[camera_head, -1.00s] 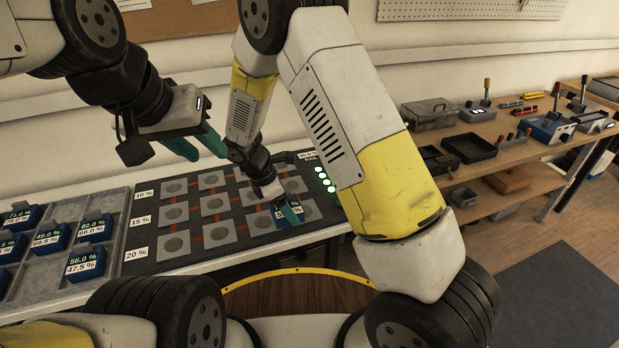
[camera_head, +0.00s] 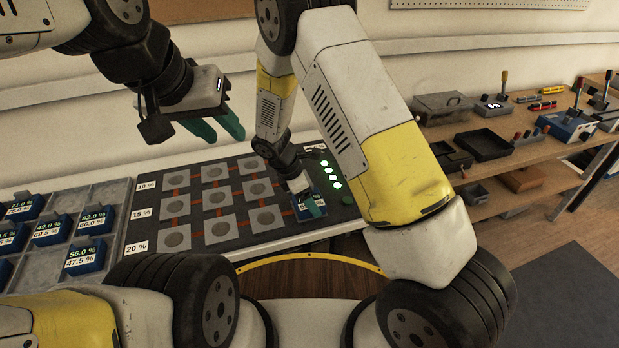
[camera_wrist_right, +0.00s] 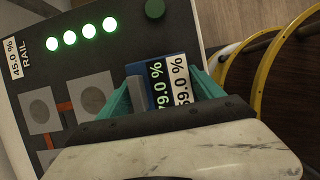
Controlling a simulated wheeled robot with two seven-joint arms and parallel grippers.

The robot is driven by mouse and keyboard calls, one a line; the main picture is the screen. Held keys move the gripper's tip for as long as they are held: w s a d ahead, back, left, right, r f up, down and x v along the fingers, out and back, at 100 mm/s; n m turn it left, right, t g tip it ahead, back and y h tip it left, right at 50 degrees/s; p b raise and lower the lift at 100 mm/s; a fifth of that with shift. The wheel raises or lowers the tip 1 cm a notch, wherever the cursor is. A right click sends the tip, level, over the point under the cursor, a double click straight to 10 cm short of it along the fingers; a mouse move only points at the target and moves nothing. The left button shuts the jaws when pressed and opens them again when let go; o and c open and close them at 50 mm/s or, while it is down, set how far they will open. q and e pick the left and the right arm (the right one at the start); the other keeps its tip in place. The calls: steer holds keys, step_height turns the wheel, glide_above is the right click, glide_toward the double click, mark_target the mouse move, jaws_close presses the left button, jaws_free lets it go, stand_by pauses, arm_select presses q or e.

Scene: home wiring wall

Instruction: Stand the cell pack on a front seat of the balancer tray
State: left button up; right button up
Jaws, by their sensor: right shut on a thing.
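The balancer tray (camera_head: 199,192) is a dark board with rows of grey seats, labelled 10 %, 15 % and 20 %. My right gripper (camera_head: 309,206) is shut on a blue cell pack (camera_wrist_right: 158,84), at the right end of the front row. The pack's label reads 79.0 % in green, with a white label beside it. The pack and fingers cover what is beneath, so I cannot tell whether it touches a seat. The other front seats, such as this one (camera_head: 266,219), are empty. My left gripper (camera_head: 213,127) is open and empty above the back of the tray.
A grey compartment tray (camera_head: 113,206) with several blue packs stands at the left. Lit green lamps (camera_head: 331,175) and a RAIL 45.0 % label (camera_wrist_right: 20,58) are on the board's right. A wooden shelf (camera_head: 545,150) with tools and boxes is farther right.

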steer(key=shift+f, duration=0.1)
steer(key=o, duration=1.6)
steer(key=v, duration=1.2)
steer(key=s+d+r+m+y, duration=0.25)
steer(key=d+r+m, duration=0.25)
steer(key=r, duration=0.3)
steer(key=s+d+r+m+y, duration=0.2)
steer(key=s+d+r+m, duration=0.1)
steer(key=d+r+m, duration=0.4)
steer(key=s+d+r+m+t+y, duration=0.1)
steer(key=s+d+r+m+t, duration=0.1)
steer(key=s, duration=0.4)
steer(key=s+d+r+m+t+y, duration=0.1)
steer(key=s+d+r+m+t, duration=0.1)
steer(key=s+d+r+m, duration=0.2)
step_height(320, 180, up, 4)
steer(key=s+m, duration=0.2)
steer(key=m, duration=0.1)
steer(key=shift+s+d+f+t, duration=0.15)
steer(key=shift+s+d+t, duration=0.2)
steer(key=shift+t, duration=0.05)
